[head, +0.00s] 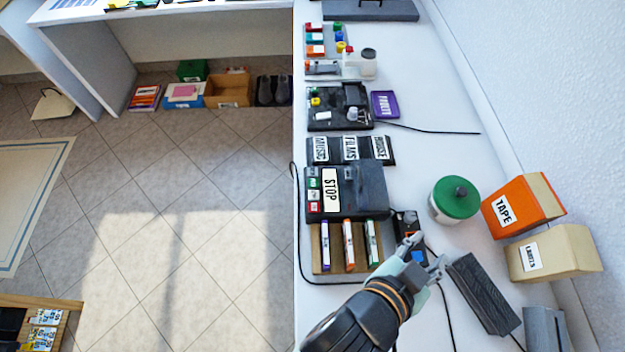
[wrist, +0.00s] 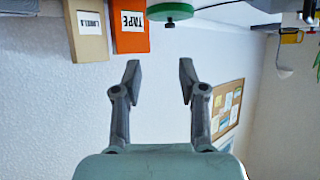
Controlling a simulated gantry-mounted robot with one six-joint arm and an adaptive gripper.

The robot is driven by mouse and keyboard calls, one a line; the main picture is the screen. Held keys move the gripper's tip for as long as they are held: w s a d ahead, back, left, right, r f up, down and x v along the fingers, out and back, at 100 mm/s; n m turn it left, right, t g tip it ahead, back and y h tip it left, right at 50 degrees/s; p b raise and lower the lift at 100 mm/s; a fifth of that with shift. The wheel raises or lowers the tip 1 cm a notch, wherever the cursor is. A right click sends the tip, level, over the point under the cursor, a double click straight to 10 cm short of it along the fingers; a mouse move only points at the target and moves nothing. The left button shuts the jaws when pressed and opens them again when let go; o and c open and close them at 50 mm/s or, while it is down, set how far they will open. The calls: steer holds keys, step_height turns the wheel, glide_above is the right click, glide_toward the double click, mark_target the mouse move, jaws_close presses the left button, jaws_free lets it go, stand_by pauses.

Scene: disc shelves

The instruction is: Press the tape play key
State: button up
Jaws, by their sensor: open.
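A dark box-shaped device (head: 360,186) on the white counter carries a large white STOP label (head: 330,190) and a column of small keys at its left end. One small key is green (head: 313,183) and one is red (head: 313,207). Their own markings are too small to read, so I cannot tell which is the tape play key. My gripper (head: 425,253) is open and empty, to the lower right of this device and apart from its keys. The wrist view shows both fingers (wrist: 159,68) spread with nothing between them. The device is not in that view.
A wooden rack with several markers (head: 348,244) stands just below the device. A green-lidded pot (head: 453,200), an orange TAPE box (head: 522,205) and a cream LABELS box (head: 555,252) stand right. A dark block (head: 482,292) lies near my gripper. Cables cross the counter.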

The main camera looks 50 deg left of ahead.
jaws_close()
stand_by(1.4)
